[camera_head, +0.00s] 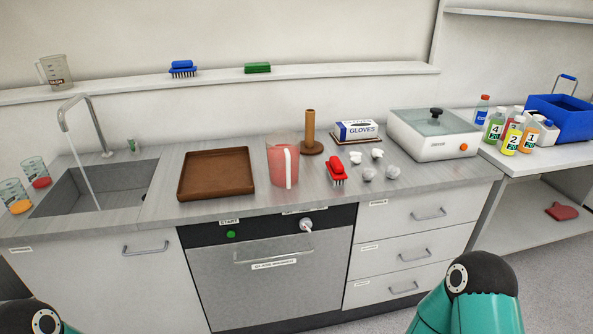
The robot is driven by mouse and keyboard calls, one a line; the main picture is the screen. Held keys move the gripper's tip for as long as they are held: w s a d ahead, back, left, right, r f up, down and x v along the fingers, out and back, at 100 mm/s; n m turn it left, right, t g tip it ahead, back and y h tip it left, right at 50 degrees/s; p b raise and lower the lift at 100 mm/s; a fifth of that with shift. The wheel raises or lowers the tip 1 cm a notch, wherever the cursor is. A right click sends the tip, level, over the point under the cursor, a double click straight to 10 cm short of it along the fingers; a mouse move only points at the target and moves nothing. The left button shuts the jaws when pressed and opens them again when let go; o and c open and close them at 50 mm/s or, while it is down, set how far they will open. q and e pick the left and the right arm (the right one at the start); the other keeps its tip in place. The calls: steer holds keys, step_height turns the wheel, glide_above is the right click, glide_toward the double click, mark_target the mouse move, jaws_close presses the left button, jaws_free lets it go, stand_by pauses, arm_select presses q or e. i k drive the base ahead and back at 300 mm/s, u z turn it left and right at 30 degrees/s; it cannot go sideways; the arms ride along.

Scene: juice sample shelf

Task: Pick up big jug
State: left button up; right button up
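A big jug (275,166), pinkish red with a white handle facing me, stands upright on the grey counter. It is between the brown tray and a red brush, near the middle of the counter. A smaller clear jug (56,73) with dark lettering stands on the wall shelf at the upper left. Parts of my two teal arms show at the bottom left and bottom right edges. Neither gripper is in view, and nothing touches the big jug.
The brown tray (216,193) lies left of the big jug. The red brush (336,173) and several white crumpled pieces lie to its right, with a wooden post (310,139) behind. A sink (92,187) with running water and two beakers are at left. A white appliance (433,145) stands right.

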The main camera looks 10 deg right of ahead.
mark_target(283, 147)
steer(key=u, duration=0.1)
steer(key=i, duration=0.9)
steer(key=z, duration=0.05)
